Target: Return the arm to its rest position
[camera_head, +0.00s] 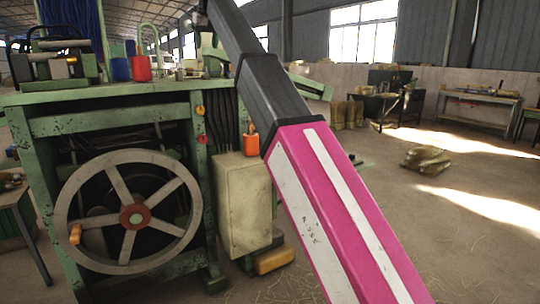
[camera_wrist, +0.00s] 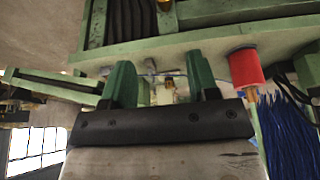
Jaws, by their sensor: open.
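My gripper (camera_wrist: 161,82) shows in the wrist view with its two green fingers apart and nothing held between them. Behind the fingers is the green frame and worktop (camera_wrist: 220,42) of the winding machine, seen tilted. In the head view my pink, white and black arm crosses from the lower right to the top edge, in front of the machine's right side. The machine's green worktop (camera_head: 150,90) and its large spoked wheel (camera_head: 127,212) stand at the left. My gripper cannot be made out clearly in the head view.
A red cup-like container (camera_head: 141,69) stands on the worktop; a red container (camera_wrist: 245,68) also shows in the wrist view. Blue bristles (camera_head: 72,22) rise at the back left. A cream box (camera_head: 243,205) hangs beside the wheel. Open floor lies right, with a bundle (camera_head: 426,160).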

